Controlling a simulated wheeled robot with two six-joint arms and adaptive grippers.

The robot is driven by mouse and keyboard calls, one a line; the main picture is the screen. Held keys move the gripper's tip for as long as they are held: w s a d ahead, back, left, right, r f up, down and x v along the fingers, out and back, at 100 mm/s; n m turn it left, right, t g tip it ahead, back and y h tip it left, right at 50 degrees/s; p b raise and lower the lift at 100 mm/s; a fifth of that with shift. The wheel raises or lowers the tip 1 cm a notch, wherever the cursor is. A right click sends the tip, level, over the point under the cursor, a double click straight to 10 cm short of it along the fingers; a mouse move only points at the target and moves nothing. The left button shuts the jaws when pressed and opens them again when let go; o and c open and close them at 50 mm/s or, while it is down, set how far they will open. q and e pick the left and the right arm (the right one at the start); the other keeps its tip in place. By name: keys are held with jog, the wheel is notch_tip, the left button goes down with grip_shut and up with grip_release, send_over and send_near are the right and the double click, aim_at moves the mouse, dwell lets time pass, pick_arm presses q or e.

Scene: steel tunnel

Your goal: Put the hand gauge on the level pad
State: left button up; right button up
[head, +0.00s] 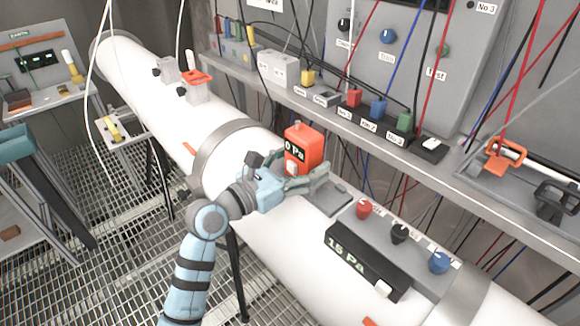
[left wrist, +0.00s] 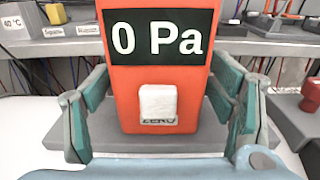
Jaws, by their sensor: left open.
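The hand gauge (head: 303,146) is an orange-red box with a dark display reading 0 Pa and a white zero button. It stands upright on a flat grey plate (head: 338,203), which looks like the level pad, on top of the white tube. It also shows large in the left wrist view (left wrist: 160,72), with the grey plate (left wrist: 262,140) under it. My left gripper (head: 306,176) is open, with one finger on each side of the gauge. In the left wrist view gaps show between the fingers and the gauge's lower sides. My right gripper is not seen.
A dark 15 Pa readout (head: 366,262) and red, black and blue knobs sit on the tube nearer to me. A grey shelf (head: 290,96) with coloured blocks and hanging cables runs behind. A clamp ring (head: 222,147) circles the tube to the left.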

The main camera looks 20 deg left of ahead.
pick_arm(q)
jog(key=p+v, duration=0.1)
jog(key=v, duration=1)
jog(key=shift+s+a, duration=0.2)
jog(key=shift+s, duration=0.15)
jog(key=shift+w, duration=0.1)
